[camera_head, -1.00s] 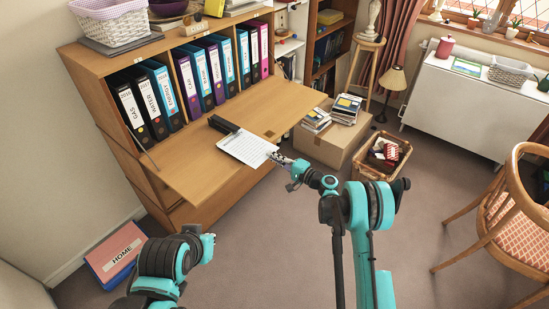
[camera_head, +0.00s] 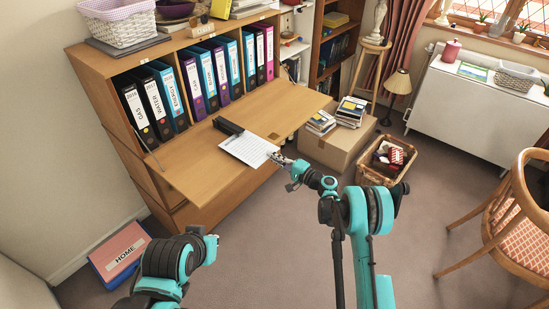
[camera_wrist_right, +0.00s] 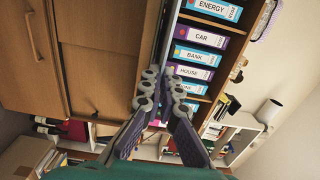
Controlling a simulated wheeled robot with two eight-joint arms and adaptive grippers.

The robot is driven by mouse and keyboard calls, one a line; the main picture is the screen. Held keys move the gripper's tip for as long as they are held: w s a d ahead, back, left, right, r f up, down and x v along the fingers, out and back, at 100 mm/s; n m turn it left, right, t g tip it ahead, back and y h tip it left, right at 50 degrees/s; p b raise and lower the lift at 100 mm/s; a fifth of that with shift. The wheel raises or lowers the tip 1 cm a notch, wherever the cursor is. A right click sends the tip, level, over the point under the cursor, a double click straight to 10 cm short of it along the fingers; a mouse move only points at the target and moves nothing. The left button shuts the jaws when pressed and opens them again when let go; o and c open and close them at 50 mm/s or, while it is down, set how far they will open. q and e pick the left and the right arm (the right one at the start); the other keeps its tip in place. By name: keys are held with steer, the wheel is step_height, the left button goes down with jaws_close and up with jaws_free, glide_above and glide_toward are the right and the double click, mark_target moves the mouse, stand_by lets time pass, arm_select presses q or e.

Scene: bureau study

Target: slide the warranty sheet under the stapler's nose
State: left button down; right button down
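The warranty sheet (camera_head: 249,149), white with printed lines, lies on the bureau's lowered wooden flap (camera_head: 205,172), its near right corner at the front edge. The dark stapler (camera_head: 227,126) lies just behind the sheet, along its far edge; whether the paper reaches under its nose is too small to tell. My right gripper (camera_head: 277,158) is at the sheet's near right corner. In the right wrist view its fingers (camera_wrist_right: 161,78) are nearly together on a thin edge-on strip, seemingly the sheet.
Labelled binders (camera_head: 205,78) stand in the bureau behind the flap. A cardboard box (camera_head: 330,149) with books and a wicker basket (camera_head: 388,160) stand on the floor to the right. A wooden chair (camera_head: 510,220) is at far right. The flap's left half is clear.

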steer(key=shift+f, duration=0.15)
stand_by(0.5)
steer(key=c, duration=1.8)
jaws_free()
steer(key=shift+o, duration=0.2)
steer(key=o, duration=0.5)
steer(key=v, duration=0.8)
